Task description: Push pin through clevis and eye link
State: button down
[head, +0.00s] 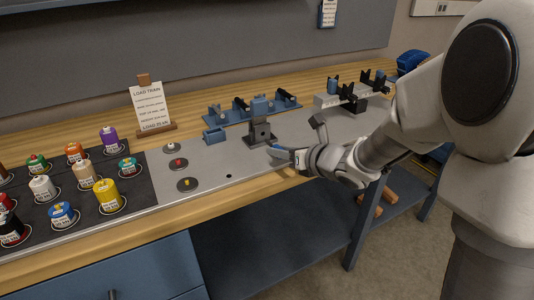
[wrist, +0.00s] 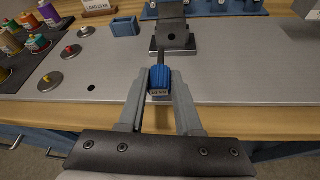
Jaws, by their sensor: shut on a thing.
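My gripper (wrist: 160,82) is shut on a pin with a ribbed blue head (wrist: 159,78) and a pale label. The pin's dark shaft points away from me toward the clevis (wrist: 175,38), a dark grey upright block with a round hole in its front face. In the wrist view the shaft's tip shows below and left of the hole; I cannot tell how far apart they are. I cannot make out the eye link inside the clevis.
A small blue open box (head: 214,135) stands left of the clevis. A blue rack (head: 235,112) lies behind. Several discs with pegs (head: 187,184) and coloured weights (head: 107,195) are at left. The grey plate (wrist: 240,75) right of my gripper is clear.

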jog(key=shift+s+d+f+m, duration=0.15)
jog(key=shift+s+d, duration=0.1)
jog(key=shift+d, duration=0.3)
jog(key=shift+s+d+f+m, duration=0.15)
jog(key=shift+s+d, duration=0.05)
jog(key=shift+d, duration=0.3)
jog(key=shift+w+a+r+p, duration=0.1)
jog(key=shift+w+a+p, duration=0.15)
jog(key=shift+w+a, duration=0.4)
jog(key=shift+w+a+p, duration=0.2)
jog(key=shift+w+a, duration=0.15)
jog(key=shift+w, duration=0.5)
jog(key=shift+w+a, duration=0.45)
jog(key=shift+w, duration=0.15)
jog(key=c, duration=1.2)
grip_release()
grip_shut()
